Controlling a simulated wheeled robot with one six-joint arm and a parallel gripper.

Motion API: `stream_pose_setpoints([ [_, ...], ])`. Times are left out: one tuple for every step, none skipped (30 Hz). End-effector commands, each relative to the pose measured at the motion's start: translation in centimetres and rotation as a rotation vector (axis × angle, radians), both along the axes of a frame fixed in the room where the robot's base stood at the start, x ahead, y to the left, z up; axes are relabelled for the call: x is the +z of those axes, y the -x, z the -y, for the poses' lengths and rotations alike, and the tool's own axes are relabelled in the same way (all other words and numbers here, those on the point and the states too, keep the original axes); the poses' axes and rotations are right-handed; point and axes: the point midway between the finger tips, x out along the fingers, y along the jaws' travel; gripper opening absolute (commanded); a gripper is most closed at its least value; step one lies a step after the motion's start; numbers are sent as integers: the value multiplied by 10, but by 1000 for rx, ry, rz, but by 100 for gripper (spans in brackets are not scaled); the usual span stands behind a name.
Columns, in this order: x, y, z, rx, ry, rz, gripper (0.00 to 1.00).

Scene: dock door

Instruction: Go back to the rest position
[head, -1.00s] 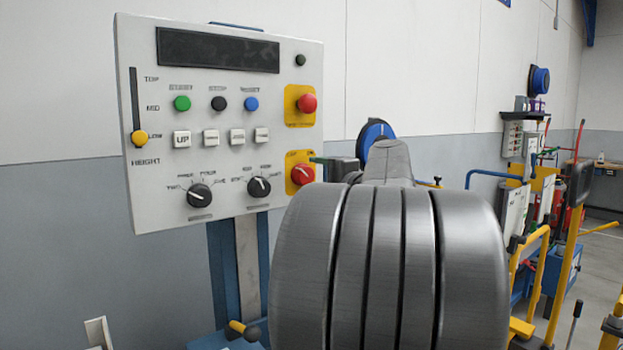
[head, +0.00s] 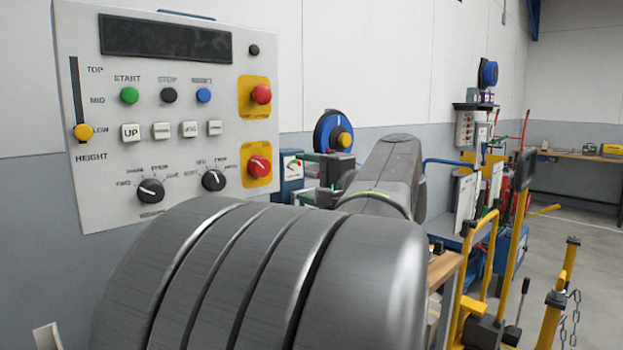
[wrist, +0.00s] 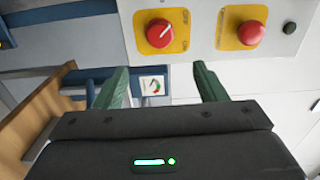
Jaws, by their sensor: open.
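My gripper (wrist: 160,88) is open and empty in the wrist view, its two green fingers apart. Beyond the fingertips is the control panel, with a red rotary switch (wrist: 160,33) on a yellow plate and a red mushroom button (wrist: 250,33) beside it. In the head view, the panel (head: 120,205) stands upright at the left, and my gripper (head: 318,163) is to the right of its lower edge, partly hidden behind my own grey arm. The fingers appear clear of the panel's controls.
A blue and yellow wheel-like device (head: 322,130) is behind my gripper. Yellow posts and rails (head: 515,250) stand at the right. A wooden bench (head: 580,156) is far back right, with open floor (head: 590,225) before it.

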Motion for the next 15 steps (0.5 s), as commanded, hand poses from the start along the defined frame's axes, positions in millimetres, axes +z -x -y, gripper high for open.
stream_pose_setpoints([
  [0, 0, 0, 0, 0, 0, 65],
  [0, 0, 0, 0, 0, 0, 65],
  [0, -1, -1, 1, 0, 0, 65],
  [0, -2, -2, 1, 0, 0, 65],
  [0, -3, -3, 2, 0, -1, 65],
  [0, -5, -5, 3, 0, -1, 65],
  [-1, -7, -7, 3, 0, -1, 65],
  [-1, -9, -9, 3, 0, -1, 65],
  [-1, -12, -12, 4, 0, -1, 65],
  [-1, -14, -15, 4, 0, -1, 65],
  [-1, -17, -18, 4, 1, -1, 65],
  [-1, -21, -23, 5, 1, -1, 65],
  [-1, -25, -26, 5, 0, -1, 65],
  [-1, -28, -29, 4, 0, -1, 65],
  [-1, -33, -34, 5, -1, -2, 65],
])
